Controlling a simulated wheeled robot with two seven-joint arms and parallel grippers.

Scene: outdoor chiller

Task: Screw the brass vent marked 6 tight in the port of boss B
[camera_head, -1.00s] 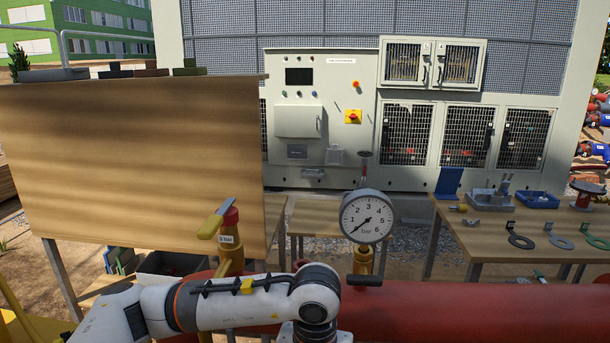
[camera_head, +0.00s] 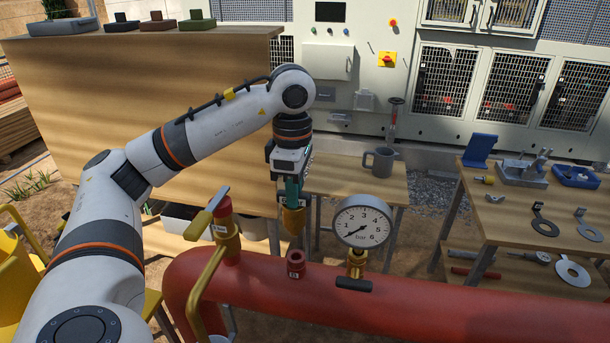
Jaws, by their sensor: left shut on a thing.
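My left gripper (camera_head: 291,192) points down in the head view, shut on a brass vent (camera_head: 293,220). The vent hangs upright with its lower end over a short red boss (camera_head: 296,266) on the red pipe (camera_head: 430,300). A small gap shows between the vent and the boss, so they look apart. The boss has a dark port on top and a small label whose letter is too small to read surely. No number on the vent can be read. My right gripper is not in view.
A pressure gauge (camera_head: 362,221) stands on the pipe right of the boss. A relief valve with a yellow lever (camera_head: 206,213) stands left. A wooden panel (camera_head: 150,100) is behind my arm. A grey mug (camera_head: 379,162) sits on a small table; a workbench (camera_head: 510,205) holds tools and rings.

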